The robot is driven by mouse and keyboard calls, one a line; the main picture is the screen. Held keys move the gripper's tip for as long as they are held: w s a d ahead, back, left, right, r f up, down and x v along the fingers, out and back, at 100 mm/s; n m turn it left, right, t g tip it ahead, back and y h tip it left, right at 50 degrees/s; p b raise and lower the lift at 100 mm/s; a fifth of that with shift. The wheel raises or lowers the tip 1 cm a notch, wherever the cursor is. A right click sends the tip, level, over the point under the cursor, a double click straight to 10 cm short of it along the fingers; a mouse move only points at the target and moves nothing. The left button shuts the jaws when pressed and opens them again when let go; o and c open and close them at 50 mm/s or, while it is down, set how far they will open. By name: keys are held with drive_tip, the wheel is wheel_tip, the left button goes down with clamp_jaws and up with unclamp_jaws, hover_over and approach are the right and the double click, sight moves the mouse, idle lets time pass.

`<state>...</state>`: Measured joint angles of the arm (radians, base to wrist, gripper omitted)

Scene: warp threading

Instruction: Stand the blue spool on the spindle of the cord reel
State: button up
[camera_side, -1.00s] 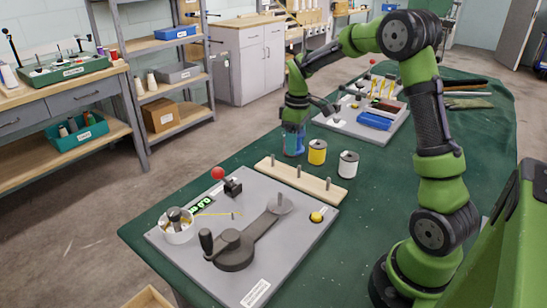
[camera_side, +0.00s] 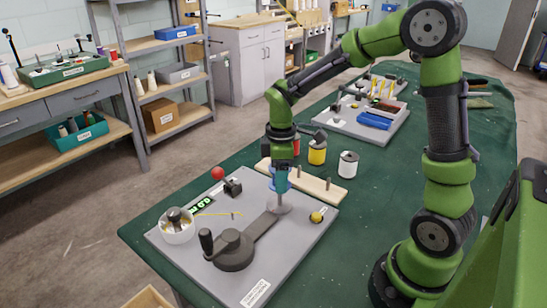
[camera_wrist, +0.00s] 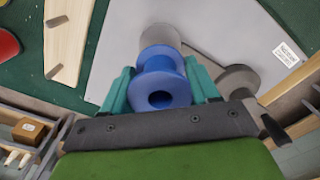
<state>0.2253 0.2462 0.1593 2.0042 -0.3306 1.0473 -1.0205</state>
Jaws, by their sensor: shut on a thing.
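The blue spool (camera_wrist: 162,82) is between the teal fingers of my gripper (camera_wrist: 163,92) in the wrist view. My gripper (camera_side: 280,185) is shut on it, pointing down over the cord reel (camera_side: 240,247) in the side view. There the fingers hide most of the spool. The reel's round grey plate (camera_side: 279,209) is right below the fingertips; its spindle is hidden. In the wrist view the grey plate (camera_wrist: 161,34) shows past the spool's far flange, somewhat off to the top. I cannot tell whether spool and spindle touch.
A wooden strip with pegs (camera_side: 318,187) lies behind the reel. Yellow (camera_side: 317,153) and white (camera_side: 348,165) spools stand beyond it, with a red spool (camera_side: 297,152) partly hidden by my arm.

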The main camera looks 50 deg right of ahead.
sight(280, 204)
drive_tip(key=shift+f, duration=2.6)
drive_tip(key=shift+f, duration=0.7)
drive_tip(key=o, duration=1.1)
drive_tip(key=shift+o, duration=0.2)
drive_tip(key=shift+r, duration=0.1)
